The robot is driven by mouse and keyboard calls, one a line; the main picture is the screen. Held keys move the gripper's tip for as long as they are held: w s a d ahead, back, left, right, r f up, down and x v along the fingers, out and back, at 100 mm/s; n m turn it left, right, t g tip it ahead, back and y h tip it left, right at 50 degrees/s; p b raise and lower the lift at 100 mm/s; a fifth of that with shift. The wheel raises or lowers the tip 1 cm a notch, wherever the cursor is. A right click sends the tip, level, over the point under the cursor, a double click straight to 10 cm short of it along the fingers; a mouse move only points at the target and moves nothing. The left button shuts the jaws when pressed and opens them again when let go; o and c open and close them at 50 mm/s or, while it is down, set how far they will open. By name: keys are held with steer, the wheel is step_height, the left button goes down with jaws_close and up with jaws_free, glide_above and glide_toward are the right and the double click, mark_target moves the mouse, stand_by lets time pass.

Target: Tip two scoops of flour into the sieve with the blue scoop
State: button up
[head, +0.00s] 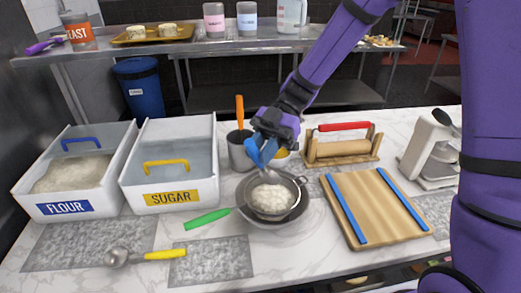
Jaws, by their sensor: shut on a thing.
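My gripper (268,134) is shut on the blue scoop (262,152), close above the sieve. The scoop points steeply down at the sieve's far side; I cannot clearly make out its bowl or whether flour is in it. The sieve (297,204) has a green handle (207,218) pointing left and rests over a dark-rimmed bowl (276,223). A lumpy white heap of flour (270,197) lies in the sieve. The white flour bin (95,203), labelled FLOUR, stands at the left with pale flour (72,173) inside and a blue handle across it.
The sugar bin (197,191) stands beside the flour bin. A yellow-handled metal scoop (118,257) lies at front left. A metal pot (240,150) stands behind the sieve. A wooden board (372,205), a rolling pin on a stand (342,148) and a white scale-like machine (425,150) are at right.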

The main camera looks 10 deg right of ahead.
stand_by(0.3)
step_height(320, 180, up, 2)
steer(key=t+h, duration=0.3)
steer(key=shift+t+h, duration=0.3)
steer(key=shift+t, duration=0.1)
steer(key=r+t+h, duration=0.1)
steer(key=t+h, duration=0.2)
steer(key=shift+r, duration=0.35)
steer(key=shift+r+t+h, duration=0.15)
steer(key=shift+t+h, duration=0.35)
steer(key=shift+t, duration=0.2)
